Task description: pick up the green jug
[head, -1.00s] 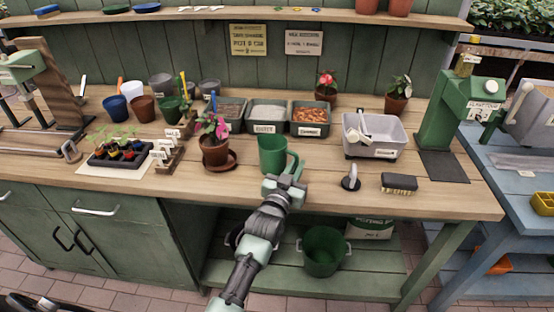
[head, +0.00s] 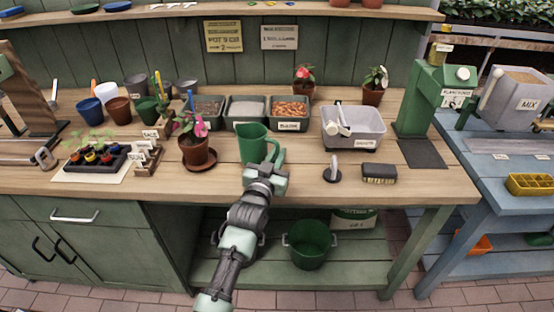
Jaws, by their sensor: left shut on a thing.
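The green jug (head: 253,144) is upright near the front middle of the wooden bench, with its handle (head: 277,150) on the right side. My left gripper (head: 267,169) is at the jug's lower front right, below the handle, and is shut on the jug. The fingertips and the exact grip are hidden behind the gripper body. The jug's base is partly covered, so I cannot tell whether it touches the bench. My right gripper is out of view.
A potted pink flower (head: 195,148) stands close left of the jug. Labelled trays (head: 245,108) are behind it. A grey tub (head: 354,127), a small dark-based tool (head: 332,173) and a brush (head: 379,173) are to the right. Bare bench lies between jug and tub.

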